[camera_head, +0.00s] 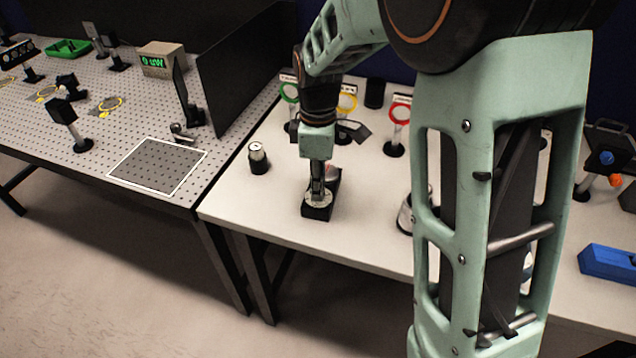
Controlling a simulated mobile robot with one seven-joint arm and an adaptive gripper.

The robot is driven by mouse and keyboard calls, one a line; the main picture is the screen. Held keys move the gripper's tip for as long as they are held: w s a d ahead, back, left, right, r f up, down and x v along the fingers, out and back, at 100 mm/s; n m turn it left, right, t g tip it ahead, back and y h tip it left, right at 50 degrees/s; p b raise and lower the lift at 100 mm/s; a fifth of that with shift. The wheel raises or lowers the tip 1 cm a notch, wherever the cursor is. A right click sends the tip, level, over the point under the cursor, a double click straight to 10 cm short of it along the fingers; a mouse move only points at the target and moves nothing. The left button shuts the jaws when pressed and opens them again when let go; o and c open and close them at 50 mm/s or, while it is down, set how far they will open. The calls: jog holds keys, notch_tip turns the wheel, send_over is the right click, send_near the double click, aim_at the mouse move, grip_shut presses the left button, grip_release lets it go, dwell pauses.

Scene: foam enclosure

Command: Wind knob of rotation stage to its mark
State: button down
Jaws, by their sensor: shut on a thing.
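The rotation stage (318,212) is a small black block with a pale round dial on top, standing on the white table near its front edge. My gripper (318,194) points straight down over the stage and is shut on its knob. The fingers cover most of the knob, and the mark is too small to make out. A second round, pale part shows just behind the fingers on the same black block.
A black cylinder with a light top (258,158) stands left of the stage. Ring holders in green, yellow and red (400,112) stand behind. A perforated bench (100,178) with a black upright panel (240,75) lies left. A blue block (610,262) lies at right.

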jog(key=m, duration=1.2)
jog(key=shift+w+m, duration=0.1)
jog(key=shift+m, duration=0.2)
jog(key=m, duration=0.5)
jog(key=shift+p, duration=0.3)
jog(key=m, duration=0.5)
jog(key=shift+d, duration=0.1)
jog(key=shift+m, duration=0.4)
jog(key=c, duration=1.7)
grip_release()
jog(key=shift+c, duration=0.2)
jog(key=shift+r, duration=0.1)
